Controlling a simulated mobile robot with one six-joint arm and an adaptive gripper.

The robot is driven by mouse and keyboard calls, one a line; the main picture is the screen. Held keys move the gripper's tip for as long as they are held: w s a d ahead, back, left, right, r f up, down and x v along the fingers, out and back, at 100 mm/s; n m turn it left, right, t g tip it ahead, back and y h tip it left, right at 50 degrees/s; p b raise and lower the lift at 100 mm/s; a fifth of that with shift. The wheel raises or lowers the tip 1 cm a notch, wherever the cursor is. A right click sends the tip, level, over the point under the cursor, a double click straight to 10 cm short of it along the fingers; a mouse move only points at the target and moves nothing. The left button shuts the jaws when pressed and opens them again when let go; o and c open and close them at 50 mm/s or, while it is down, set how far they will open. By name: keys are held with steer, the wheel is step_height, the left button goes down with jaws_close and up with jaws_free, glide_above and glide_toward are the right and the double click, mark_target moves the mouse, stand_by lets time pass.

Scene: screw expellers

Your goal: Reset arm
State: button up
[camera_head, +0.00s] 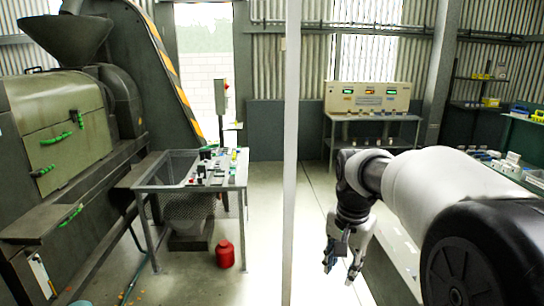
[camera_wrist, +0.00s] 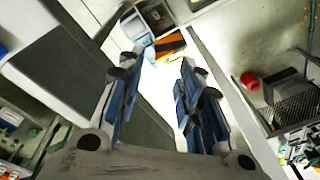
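My arm reaches in from the right edge of the head view, and its wrist points down. My gripper (camera_head: 342,266) hangs above the pale floor, right of the picture's middle. In the wrist view my gripper (camera_wrist: 158,58) has its two blue-grey fingers spread well apart. Nothing is held between them. A bright white surface shows behind the gap, with an orange and black patterned item at its upper end; I cannot tell what that item is.
A green-grey screw expeller (camera_head: 60,120) with a hopper fills the left. A metal table (camera_head: 150,185) with small parts stands beside it, a red canister (camera_head: 225,254) on the floor nearby. A control bench (camera_head: 368,97) stands at the back. Stocked shelves (camera_head: 520,150) line the right. The middle floor is clear.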

steer(key=s+a+r+n+t, duration=0.1)
steer(key=s+r+n, duration=0.1)
steer(key=s, duration=0.5)
steer(key=s+r+n+t, duration=0.1)
steer(key=s+r+n, duration=0.15)
steer(key=s, duration=0.55)
steer(key=s+f+n+t, duration=0.1)
steer(key=s+f+n, duration=0.2)
steer(key=s, duration=0.9)
steer(key=shift+s+a+f, duration=0.15)
steer(key=shift+a+f, duration=0.15)
steer(key=shift+f, duration=0.3)
steer(key=shift+n, duration=0.25)
